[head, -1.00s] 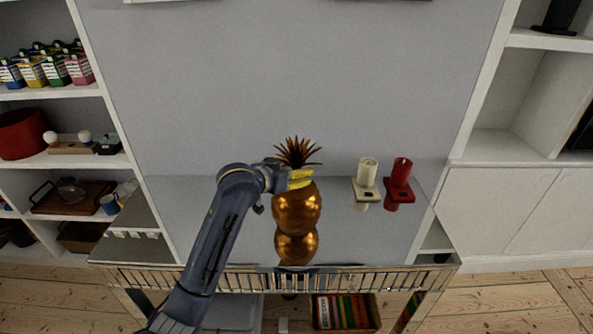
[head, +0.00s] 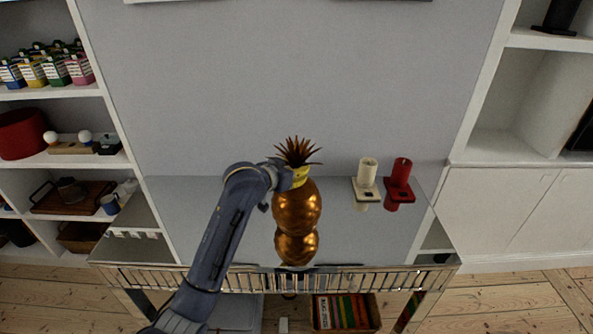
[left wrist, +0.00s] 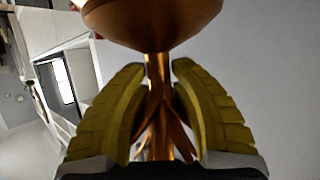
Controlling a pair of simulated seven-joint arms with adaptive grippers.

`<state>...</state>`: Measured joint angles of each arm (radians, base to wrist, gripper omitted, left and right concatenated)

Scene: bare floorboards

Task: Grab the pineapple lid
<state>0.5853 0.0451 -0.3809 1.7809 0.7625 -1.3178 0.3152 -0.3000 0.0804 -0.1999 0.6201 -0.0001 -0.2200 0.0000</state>
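The copper-gold pineapple (head: 297,203) stands upright on a mirrored table, and its reflection shows below it. Its lid (head: 297,151) is the spiky brown crown of leaves on top. My left gripper (head: 300,177) reaches in from the left at the base of the crown. In the left wrist view, the pineapple body (left wrist: 152,18) shows at the top, upside down. The lid's narrow stem and leaves (left wrist: 159,85) lie between the two yellow fingers of the left gripper (left wrist: 160,68). The fingers are apart, with slim gaps beside the stem. The right gripper is not in view.
A cream candle in a holder (head: 367,178) and a red candle in a holder (head: 400,178) stand right of the pineapple. The mirrored tabletop (head: 345,235) is otherwise clear. A grey wall is behind; shelves stand at both sides.

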